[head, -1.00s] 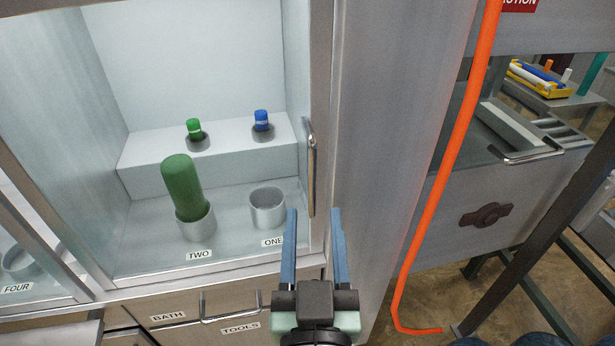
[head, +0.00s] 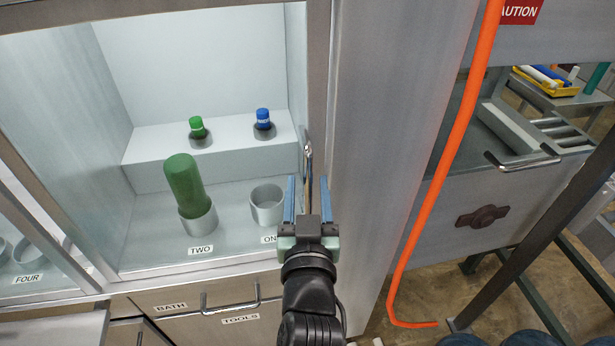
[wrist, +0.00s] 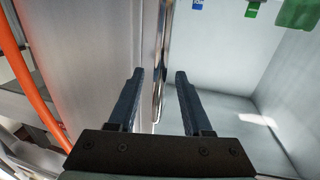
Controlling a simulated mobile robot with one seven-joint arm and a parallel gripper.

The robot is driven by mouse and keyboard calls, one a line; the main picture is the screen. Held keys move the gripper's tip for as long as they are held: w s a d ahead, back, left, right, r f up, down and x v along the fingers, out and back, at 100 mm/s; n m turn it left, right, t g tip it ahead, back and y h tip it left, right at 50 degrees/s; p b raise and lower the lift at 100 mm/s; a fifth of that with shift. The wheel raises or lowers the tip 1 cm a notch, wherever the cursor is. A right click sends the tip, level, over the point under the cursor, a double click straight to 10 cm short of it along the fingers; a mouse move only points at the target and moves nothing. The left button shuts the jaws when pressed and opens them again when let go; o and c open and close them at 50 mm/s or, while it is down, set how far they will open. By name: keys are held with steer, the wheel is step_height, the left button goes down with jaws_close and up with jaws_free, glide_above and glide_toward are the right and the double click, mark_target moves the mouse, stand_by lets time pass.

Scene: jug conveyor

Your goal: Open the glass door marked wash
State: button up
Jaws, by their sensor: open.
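A glass door (head: 318,70) with a metal frame fronts a pale cabinet compartment in the head view. No wash marking is readable on it. Its upright metal handle (head: 308,155) is on the door's right side; it also shows in the wrist view (wrist: 161,55). My gripper (head: 307,180) is open, with its blue fingers pointing at the handle. In the wrist view the handle's lower part lies between the two fingertips (wrist: 160,73). I cannot tell whether either finger touches it.
Behind the glass, a green bottle (head: 184,183) stands tilted in the cup marked two, beside an empty cup (head: 267,206). Green- and blue-capped bottles sit on the step behind. Drawers marked bath and tools (head: 230,305) are below. An orange pipe (head: 437,180) runs down at right.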

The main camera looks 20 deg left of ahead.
steer(key=shift+w+a, duration=0.2)
steer(key=shift+w, duration=0.35)
jaws_close()
stand_by(1.1)
